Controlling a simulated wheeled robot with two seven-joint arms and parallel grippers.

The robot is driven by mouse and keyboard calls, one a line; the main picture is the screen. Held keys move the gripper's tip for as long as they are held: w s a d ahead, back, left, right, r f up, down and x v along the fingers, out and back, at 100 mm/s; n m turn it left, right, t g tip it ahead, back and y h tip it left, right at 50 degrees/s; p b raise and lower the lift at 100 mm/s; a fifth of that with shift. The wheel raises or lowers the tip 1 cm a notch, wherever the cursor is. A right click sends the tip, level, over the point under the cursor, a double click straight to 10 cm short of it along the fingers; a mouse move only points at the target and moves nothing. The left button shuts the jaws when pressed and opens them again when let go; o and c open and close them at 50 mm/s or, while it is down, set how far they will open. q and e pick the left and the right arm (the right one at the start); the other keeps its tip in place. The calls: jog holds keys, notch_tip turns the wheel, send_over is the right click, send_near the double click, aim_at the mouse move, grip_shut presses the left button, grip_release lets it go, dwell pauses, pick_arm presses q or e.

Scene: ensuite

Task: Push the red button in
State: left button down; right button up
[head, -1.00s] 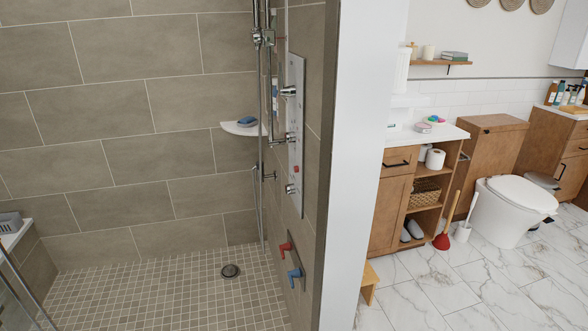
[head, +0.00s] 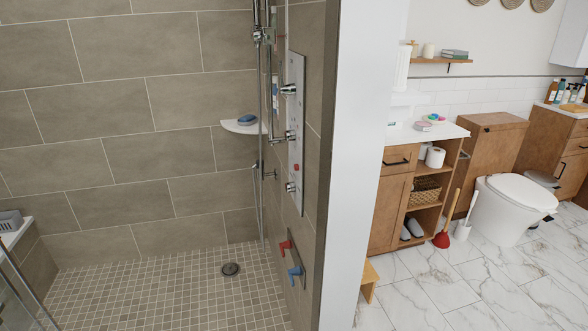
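A small red button (head: 296,167) sits on the grey shower panel (head: 298,120), which is mounted on the shower's right wall and seen at a steep angle. Chrome knobs stick out of the panel above and below the button. The button is too small to tell whether it is in or out. Neither of my grippers is in the head view.
A red lever (head: 285,246) and a blue lever (head: 295,273) are on a plate lower on the same wall. A white wall end (head: 355,150) divides the shower from the vanity (head: 390,215). The tiled shower floor (head: 170,290) is mostly clear.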

jog(key=shift+w+a+r, duration=0.1)
jog(key=shift+w+a, duration=0.1)
jog(key=shift+a, duration=0.05)
dwell(0.4)
jog(key=shift+s+d, duration=0.15)
jog(key=shift+d, duration=0.15)
